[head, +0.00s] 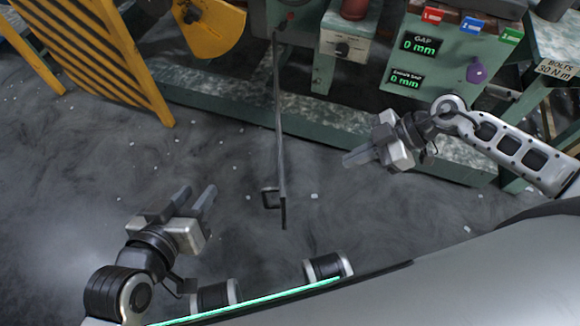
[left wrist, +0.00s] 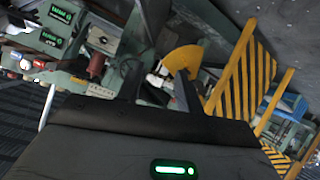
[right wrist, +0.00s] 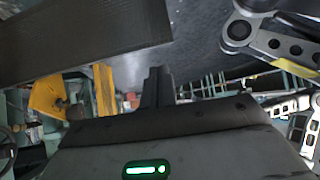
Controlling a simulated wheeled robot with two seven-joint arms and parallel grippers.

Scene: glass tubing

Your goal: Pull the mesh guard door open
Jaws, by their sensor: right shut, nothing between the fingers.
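The mesh guard door (head: 279,120) is seen almost edge-on from above in the head view. It sticks out from the machine toward me, standing open, with a dark handle (head: 270,198) on its left side near the free end. In the right wrist view the dark mesh panel (right wrist: 90,38) fills the upper left. My left gripper (head: 193,199) is open and empty, left of the door and apart from it. My right gripper (head: 348,159) is shut and empty, right of the door and apart from it; its closed fingers show in the right wrist view (right wrist: 158,85).
The green machine base (head: 330,140) runs along the back. A control panel (head: 440,60) with displays and a purple knob stands at the back right. A yellow guard (head: 208,25) and a striped barrier (head: 105,50) are at the back left. Grey floor between is free.

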